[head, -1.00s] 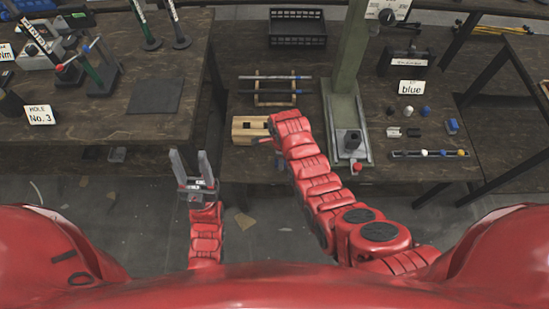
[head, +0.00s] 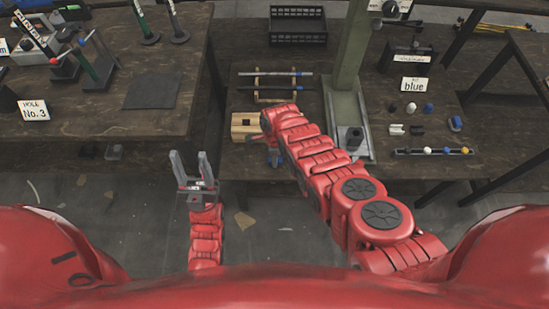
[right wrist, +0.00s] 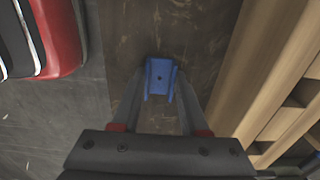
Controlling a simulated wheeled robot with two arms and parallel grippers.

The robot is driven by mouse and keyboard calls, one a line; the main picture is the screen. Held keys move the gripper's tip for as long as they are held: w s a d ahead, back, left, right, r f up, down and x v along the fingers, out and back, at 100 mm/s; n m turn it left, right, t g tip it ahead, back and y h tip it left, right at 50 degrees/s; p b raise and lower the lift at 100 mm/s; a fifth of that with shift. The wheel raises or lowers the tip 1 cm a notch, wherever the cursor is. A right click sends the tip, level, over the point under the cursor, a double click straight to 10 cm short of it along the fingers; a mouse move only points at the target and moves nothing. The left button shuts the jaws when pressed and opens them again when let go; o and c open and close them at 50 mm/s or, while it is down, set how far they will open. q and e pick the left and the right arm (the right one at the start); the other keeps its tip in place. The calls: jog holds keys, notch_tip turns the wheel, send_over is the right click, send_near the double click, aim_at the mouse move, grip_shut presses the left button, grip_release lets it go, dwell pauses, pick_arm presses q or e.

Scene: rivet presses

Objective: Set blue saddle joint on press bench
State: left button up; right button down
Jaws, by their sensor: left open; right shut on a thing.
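A blue saddle joint (right wrist: 160,78) with a small dark hole sits between the fingertips of my right gripper (right wrist: 158,90), which is shut on it. Most of the right gripper is hidden there by my arm. Brown bench top lies behind the joint in the wrist view; I cannot tell whether they touch. My left gripper (head: 193,168) is open and empty, over the floor in front of the gap between the benches.
A wooden block (head: 243,125) stands beside the right gripper, with a rod rack (head: 262,99) behind it. The green press column (head: 347,100) is to the right.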

jog(key=shift+f, duration=0.2)
jog(key=shift+c, duration=2.1)
grip_release()
jog(key=shift+r, duration=0.1)
jog(key=shift+r, duration=0.1)
notch_tip(320, 180, up, 4)
jog(key=p, duration=0.3)
notch_tip(320, 180, up, 8)
